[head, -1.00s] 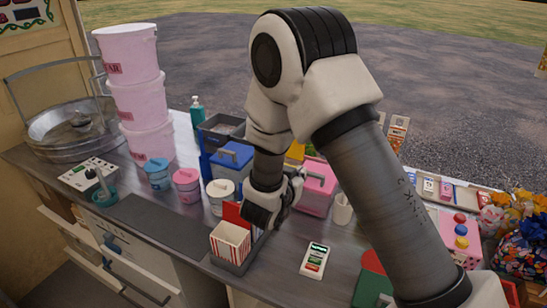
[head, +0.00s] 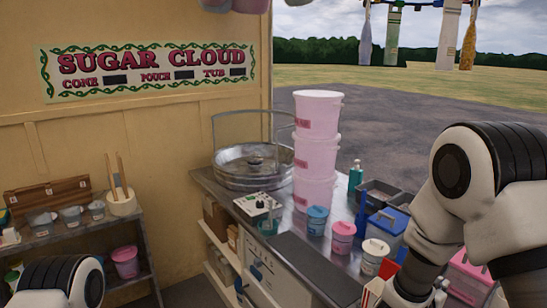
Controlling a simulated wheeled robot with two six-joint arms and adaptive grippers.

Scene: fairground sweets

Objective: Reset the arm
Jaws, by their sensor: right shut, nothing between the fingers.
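My right arm comes in from the right, with its elbow high over the counter. Its gripper (head: 412,298) is low at the bottom edge, partly cut off, over the counter beside the white lidded tub (head: 375,256) and the pink box (head: 468,278). It is shut and empty. A red-and-white striped carton (head: 372,294) shows partly at the bottom edge, just left of the gripper; I cannot tell whether they touch. Only a rounded joint of my left arm shows at the bottom left; my left gripper is out of view.
The metal counter (head: 287,226) carries stacked pink buckets (head: 316,152), a spinning bowl (head: 250,168), a blue-lidded tub (head: 316,222), a pink tub (head: 342,238), a blue box (head: 386,228) and a green bottle (head: 355,178). A shelf (head: 85,231) with pots stands left. Floor between is partly clear.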

